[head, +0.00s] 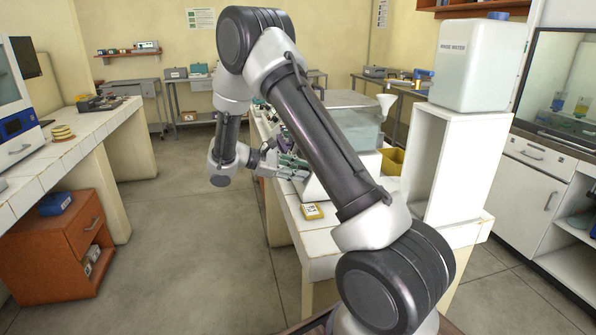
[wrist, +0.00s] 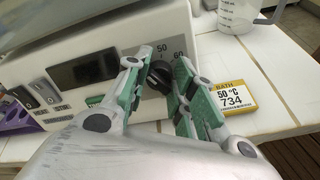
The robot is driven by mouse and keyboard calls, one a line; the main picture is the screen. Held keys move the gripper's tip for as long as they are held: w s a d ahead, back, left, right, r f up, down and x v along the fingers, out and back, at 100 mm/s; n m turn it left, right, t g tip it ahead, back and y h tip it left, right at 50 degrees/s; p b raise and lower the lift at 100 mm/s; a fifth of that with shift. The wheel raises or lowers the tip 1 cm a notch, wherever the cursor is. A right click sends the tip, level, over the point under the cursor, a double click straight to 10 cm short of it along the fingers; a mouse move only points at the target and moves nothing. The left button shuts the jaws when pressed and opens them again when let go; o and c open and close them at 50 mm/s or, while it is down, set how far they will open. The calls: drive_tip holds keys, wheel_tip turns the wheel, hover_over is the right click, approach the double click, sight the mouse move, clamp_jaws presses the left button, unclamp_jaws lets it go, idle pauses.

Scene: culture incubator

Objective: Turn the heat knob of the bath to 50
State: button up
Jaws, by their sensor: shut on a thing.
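The bath (head: 352,125) is a white box with a clear tank on the tiled bench, partly behind my arm in the head view. In the wrist view its front panel (wrist: 70,105) fills the left and middle. The black heat knob (wrist: 159,76) sits on the panel's right part, with the printed numbers 50 and 60 above it. My gripper (wrist: 162,64) has its green-padded fingers on either side of the knob, shut on it. The fingers hide the other scale marks, and I cannot tell where the knob's pointer stands. In the head view my gripper (head: 293,168) is at the bath's front.
A yellow card (wrist: 233,98) reading "BATH 50 °C 734" lies on the bench right of the panel. The panel has a dark display (wrist: 88,68) and switches (wrist: 38,93). A clear beaker (wrist: 240,14) stands behind. A rinse water tank (head: 478,65) stands on a white shelf.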

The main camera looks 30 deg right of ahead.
drive_tip(key=m, duration=0.5)
drive_tip(key=shift+m, duration=0.4)
drive_tip(key=shift+m+g, duration=0.3)
drive_tip(key=shift+m, duration=2.1)
drive_tip(key=shift+f, duration=0.1)
drive_tip(key=o, duration=1)
drive_tip(key=shift+o, duration=0.2)
drive_tip(key=shift+a, duration=0.1)
drive_tip(key=v, duration=1.2)
